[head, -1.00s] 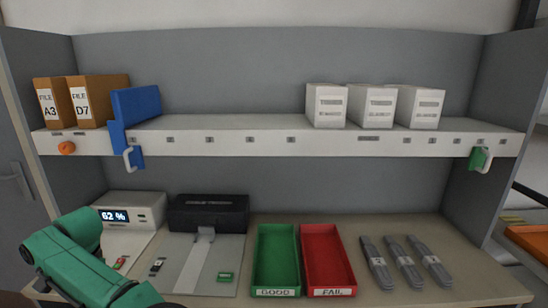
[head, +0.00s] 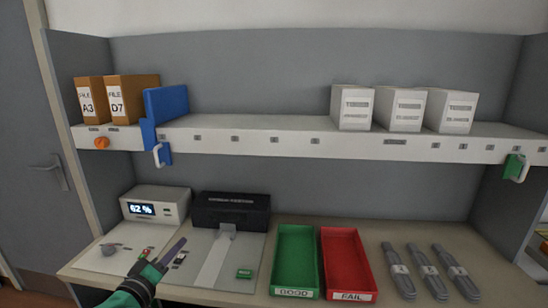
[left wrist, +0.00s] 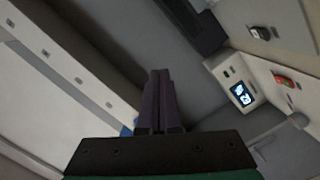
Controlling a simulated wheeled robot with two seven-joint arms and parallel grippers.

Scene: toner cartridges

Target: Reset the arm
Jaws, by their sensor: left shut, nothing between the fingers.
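My left gripper (head: 173,252) reaches in from the lower left in the head view, in front of the bench top and below the shelf. Its dark fingers are together with nothing between them. In the left wrist view the closed fingers (left wrist: 160,98) point toward the grey back panel. My right gripper is not in view.
A white meter (head: 156,203) reading 62 % and a black box (head: 231,210) stand behind my left gripper. A green GOOD tray (head: 295,258) and a red FAIL tray (head: 345,260) lie to its right. White cartons (head: 352,107) and brown files (head: 132,98) stand on the shelf (head: 270,140).

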